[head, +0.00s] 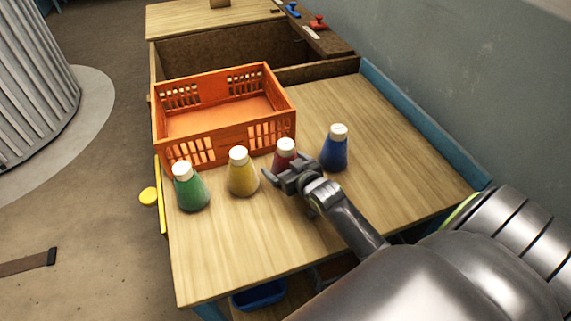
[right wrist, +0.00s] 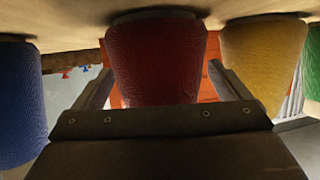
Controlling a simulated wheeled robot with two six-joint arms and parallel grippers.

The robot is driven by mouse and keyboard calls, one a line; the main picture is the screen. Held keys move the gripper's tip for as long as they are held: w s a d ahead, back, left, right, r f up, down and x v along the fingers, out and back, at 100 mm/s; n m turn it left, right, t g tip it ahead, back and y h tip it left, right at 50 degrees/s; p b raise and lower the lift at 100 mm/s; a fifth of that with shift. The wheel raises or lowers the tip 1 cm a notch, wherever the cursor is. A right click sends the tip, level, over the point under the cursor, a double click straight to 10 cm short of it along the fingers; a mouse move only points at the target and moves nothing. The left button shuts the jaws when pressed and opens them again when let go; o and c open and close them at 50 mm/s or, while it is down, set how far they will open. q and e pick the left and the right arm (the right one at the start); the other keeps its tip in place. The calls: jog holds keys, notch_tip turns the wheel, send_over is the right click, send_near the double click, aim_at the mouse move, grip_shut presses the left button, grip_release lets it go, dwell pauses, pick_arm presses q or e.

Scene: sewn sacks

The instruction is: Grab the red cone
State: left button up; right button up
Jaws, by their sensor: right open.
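The red cone (head: 285,151), with a white top, stands on the wooden table between the yellow cone (head: 242,173) and the blue cone (head: 335,149). My right gripper (head: 272,173) is open at its near side, low by the table, and hides its lower part in the head view. In the right wrist view, which looks upside down, the red cone (right wrist: 157,60) lies between the two fingers of my right gripper (right wrist: 157,85). I cannot tell whether the fingers touch it. My left gripper is not in view.
A green cone (head: 190,187) stands at the left of the row. An empty orange crate (head: 224,137) sits right behind the cones. The table's front and right parts (head: 408,145) are clear. A blue-edged wall side (head: 420,120) bounds the right.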

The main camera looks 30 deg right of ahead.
jog(key=shift+c, duration=0.4)
jog(key=c, duration=1.1)
